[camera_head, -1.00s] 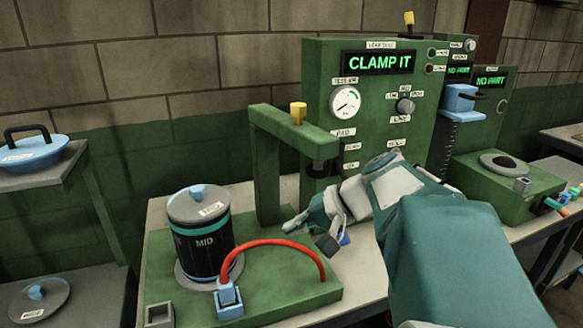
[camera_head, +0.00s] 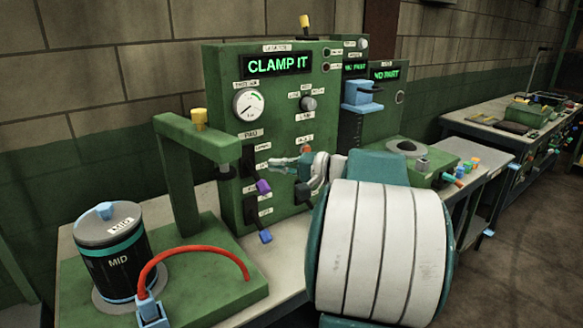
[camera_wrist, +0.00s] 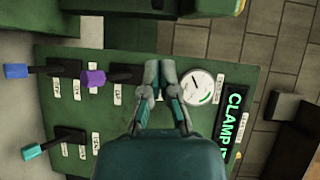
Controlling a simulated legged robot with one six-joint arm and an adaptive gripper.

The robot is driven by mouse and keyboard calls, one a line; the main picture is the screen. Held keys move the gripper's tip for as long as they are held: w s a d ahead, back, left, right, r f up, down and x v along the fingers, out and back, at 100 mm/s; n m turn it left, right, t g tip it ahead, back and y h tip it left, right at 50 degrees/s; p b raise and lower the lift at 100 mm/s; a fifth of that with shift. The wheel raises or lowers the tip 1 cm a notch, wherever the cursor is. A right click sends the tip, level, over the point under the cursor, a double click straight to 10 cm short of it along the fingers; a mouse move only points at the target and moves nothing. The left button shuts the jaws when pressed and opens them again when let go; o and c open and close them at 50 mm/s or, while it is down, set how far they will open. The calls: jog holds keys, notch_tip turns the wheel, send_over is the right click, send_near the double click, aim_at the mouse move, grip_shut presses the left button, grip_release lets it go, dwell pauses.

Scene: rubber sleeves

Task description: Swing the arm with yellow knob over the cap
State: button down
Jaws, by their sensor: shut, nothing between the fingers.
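The green swing arm with its yellow knob (camera_head: 199,119) stands on a post behind the canister. It points right, toward the panel, with a dark pad under its end, and is not over the cap. My gripper (camera_head: 272,162) is shut and empty, in front of the panel, to the right of the swing arm's end. The wrist view shows its fingers (camera_wrist: 160,68) together before the panel face.
The green panel (camera_head: 284,118) reads CLAMP IT and has a gauge and levers with purple (camera_head: 263,187) and blue (camera_head: 265,236) handles. A red hose (camera_head: 192,254) arches over the green base (camera_head: 222,299) beside the canister. More green machines stand to the right.

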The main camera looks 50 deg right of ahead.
aim_at(235, 169)
jog(key=w+a, duration=0.2)
jog(key=w+a+f, duration=0.1)
jog(key=w+a, duration=0.1)
jog(key=shift+w+a, duration=0.35)
jog(key=shift+w, duration=0.05)
jog(key=shift+d, duration=0.2)
